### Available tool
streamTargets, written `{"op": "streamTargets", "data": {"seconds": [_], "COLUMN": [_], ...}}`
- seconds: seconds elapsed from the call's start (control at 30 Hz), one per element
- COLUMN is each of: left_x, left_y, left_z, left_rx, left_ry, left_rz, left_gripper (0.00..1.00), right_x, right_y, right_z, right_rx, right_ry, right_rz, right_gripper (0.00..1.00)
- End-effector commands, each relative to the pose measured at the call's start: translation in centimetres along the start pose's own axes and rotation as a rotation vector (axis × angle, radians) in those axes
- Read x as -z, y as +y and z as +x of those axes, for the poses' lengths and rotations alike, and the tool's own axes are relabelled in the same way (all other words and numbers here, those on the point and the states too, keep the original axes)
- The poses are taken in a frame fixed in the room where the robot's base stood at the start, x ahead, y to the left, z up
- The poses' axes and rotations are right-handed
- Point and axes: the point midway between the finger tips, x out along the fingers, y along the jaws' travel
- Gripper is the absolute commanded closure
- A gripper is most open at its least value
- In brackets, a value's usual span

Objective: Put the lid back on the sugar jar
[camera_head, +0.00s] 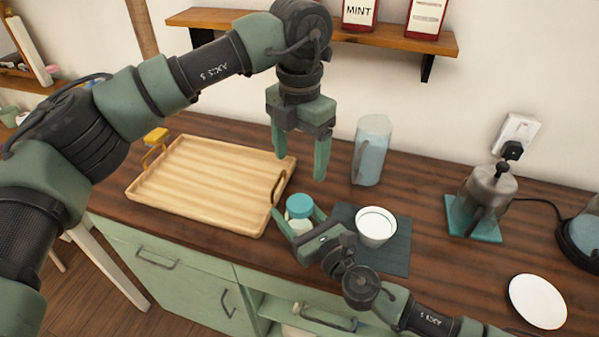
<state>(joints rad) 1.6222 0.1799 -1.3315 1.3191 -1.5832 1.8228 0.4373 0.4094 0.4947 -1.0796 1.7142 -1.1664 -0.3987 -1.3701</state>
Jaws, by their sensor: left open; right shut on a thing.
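The sugar jar (299,227) is a small pale jar near the front edge of the counter, between the tray and the dark mat. Its teal lid (299,203) sits on top of it; I cannot tell whether it is fully seated. My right gripper (299,221) is shut on the jar, its fingers on either side of the body below the lid and partly hiding it. My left gripper (299,165) is open and empty, pointing down above and behind the jar, clear of the lid.
A wooden tray (205,178) lies at left. A white bowl (376,225) stands on a dark mat (398,250). Behind are a clear pitcher (371,150) and a wall shelf (390,37). A French press (487,192) and white plate (537,301) are at right.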

Motion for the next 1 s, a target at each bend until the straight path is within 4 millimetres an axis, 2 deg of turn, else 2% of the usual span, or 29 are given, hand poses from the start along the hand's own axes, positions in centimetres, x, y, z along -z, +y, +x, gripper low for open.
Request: {"op": "streamTargets", "data": {"seconds": [0.1, 0.37, 0.4, 0.47, 0.8, 1.0], "left_x": [0.0, 0.0, 0.0, 0.0, 0.0, 0.0], "left_y": [0.0, 0.0, 0.0, 0.0, 0.0, 0.0], "left_z": [-0.6, -0.7, -0.7, -0.7, -0.7, -0.3], "left_rx": [0.0, 0.0, 0.0, 0.0, 0.0, 0.0], "left_ry": [0.001, 0.001, 0.001, 0.001, 0.001, 0.001], "left_rz": [0.001, 0.0, 0.0, 0.0, 0.0, 0.0], "left_gripper": [0.26, 0.26, 0.26, 0.26, 0.26, 0.26], "right_x": [0.0, 0.0, 0.0, 0.0, 0.0, 0.2], "right_y": [0.0, 0.0, 0.0, 0.0, 0.0, 0.0], "right_z": [0.0, 0.0, 0.0, 0.0, -0.1, -2.6], "right_rx": [0.0, 0.0, 0.0, 0.0, 0.0, 0.0], "right_ry": [0.0, 0.0, 0.0, 0.0, 0.0, 0.003], "right_rz": [0.0, 0.0, 0.0, 0.0, 0.0, 0.001], "right_gripper": [1.0, 1.0, 0.34, 0.18, 0.17, 0.17]}}
